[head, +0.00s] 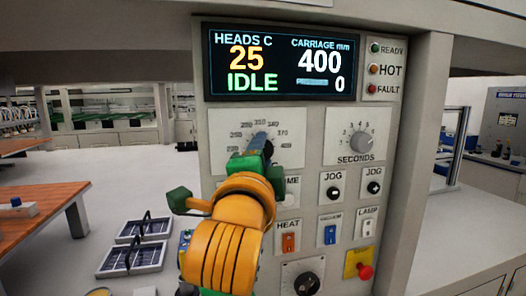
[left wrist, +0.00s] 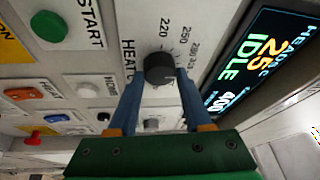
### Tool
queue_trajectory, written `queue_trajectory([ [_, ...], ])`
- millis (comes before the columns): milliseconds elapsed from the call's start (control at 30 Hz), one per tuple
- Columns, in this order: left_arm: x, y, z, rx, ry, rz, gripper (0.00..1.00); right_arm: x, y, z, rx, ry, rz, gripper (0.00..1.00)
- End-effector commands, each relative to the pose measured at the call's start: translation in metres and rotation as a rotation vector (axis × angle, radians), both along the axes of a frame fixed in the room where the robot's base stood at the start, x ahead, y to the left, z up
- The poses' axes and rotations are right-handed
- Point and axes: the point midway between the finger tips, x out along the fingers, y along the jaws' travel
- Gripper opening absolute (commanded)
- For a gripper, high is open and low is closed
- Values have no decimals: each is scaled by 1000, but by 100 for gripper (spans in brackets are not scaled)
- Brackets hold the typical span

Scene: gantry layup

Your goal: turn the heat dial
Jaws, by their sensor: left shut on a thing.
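The heat dial (left wrist: 160,68) is a dark round knob on the grey panel, with scale numbers such as 220, 250 and 280 around it in the left wrist view. My left gripper (left wrist: 161,80) has its two blue fingers shut on the knob, one on each side. In the head view my orange and green left arm reaches up to the heat scale plate (head: 226,133), and the gripper (head: 265,150) covers most of the dial. I cannot tell the dial's exact setting. The display (head: 281,62) reads HEADS C 25, IDLE and CARRIAGE 400. My right gripper is not in view.
The seconds dial (head: 361,141) is right of the heat dial. Below are two jog knobs, the orange heat switch (head: 288,242), a blue switch (head: 330,235) and a red button (head: 365,271). Ready, hot and fault lamps (head: 374,69) sit beside the display. Dark-framed trays (head: 140,240) lie at left.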

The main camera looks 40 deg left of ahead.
Motion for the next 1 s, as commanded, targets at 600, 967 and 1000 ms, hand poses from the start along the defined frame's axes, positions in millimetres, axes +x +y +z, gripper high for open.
queue_trajectory([
  [600,-1,0,1,3,-3,1,80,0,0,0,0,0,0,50],
  [967,-20,-11,-4,1,-7,-4,80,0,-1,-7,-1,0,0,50],
  [1000,-24,-15,-3,0,-8,-10,80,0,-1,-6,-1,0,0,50],
])
